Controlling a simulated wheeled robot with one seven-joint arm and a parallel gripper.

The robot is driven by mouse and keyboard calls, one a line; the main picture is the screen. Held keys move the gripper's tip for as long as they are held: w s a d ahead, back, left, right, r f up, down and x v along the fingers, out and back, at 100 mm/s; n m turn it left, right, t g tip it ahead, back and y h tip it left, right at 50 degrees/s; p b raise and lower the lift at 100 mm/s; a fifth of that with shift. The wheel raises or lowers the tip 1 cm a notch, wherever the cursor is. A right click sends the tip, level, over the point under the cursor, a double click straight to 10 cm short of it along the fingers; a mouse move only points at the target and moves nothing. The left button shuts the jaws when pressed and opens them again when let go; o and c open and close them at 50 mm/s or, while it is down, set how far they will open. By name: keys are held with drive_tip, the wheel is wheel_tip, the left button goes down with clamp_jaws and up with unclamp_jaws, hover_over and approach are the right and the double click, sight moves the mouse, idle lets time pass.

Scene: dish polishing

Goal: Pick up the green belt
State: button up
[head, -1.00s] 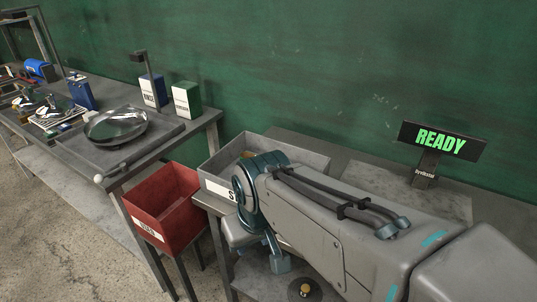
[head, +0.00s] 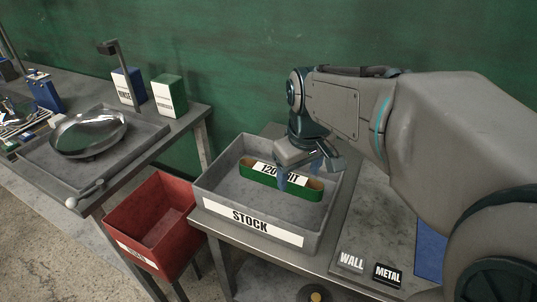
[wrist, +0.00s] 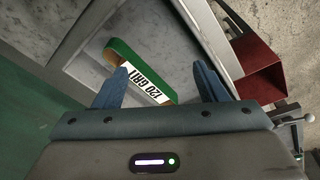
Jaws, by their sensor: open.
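The green belt (head: 285,190) is a flattened loop with a white "120 GRIT" label, lying in the grey STOCK tray (head: 213,172). In the wrist view the belt (wrist: 118,50) shows its green outer side and label, partly behind the left finger. My gripper (head: 302,180) is over the tray near the right part of the belt. In the wrist view my gripper (wrist: 162,85) is open, with two blue fingers spread apart. The label end of the belt shows between and beyond the fingers. Nothing is held. I cannot tell whether a finger touches the belt.
A red bin (head: 152,222) stands left of the tray, below the bench edge. A metal bowl (head: 88,133) sits on the left bench with two boxes (head: 170,96) behind it.

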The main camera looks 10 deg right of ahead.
drive_tip(key=w+f+n+g+b, duration=0.1)
drive_tip(key=w+f+n+b, duration=0.15)
drive_tip(key=w, duration=0.65)
drive_tip(key=w+f+n+g+b, duration=0.15)
drive_tip(key=w+n, duration=0.25)
drive_tip(key=w, duration=0.4)
drive_tip(key=shift+t, duration=0.25)
drive_tip(key=f, duration=0.9)
drive_tip(key=shift+w+d, duration=0.35)
drive_tip(key=shift+w, duration=0.05)
drive_tip(key=shift+w+a+f+p, duration=0.15)
drive_tip(key=shift+f+p, duration=0.1)
drive_tip(key=shift+f, duration=1.05)
drive_tip(key=shift+w+a+f+p, duration=0.1)
drive_tip(key=shift+f+p, duration=0.1)
drive_tip(key=shift+f, duration=1.1)
drive_tip(key=c, duration=1.2)
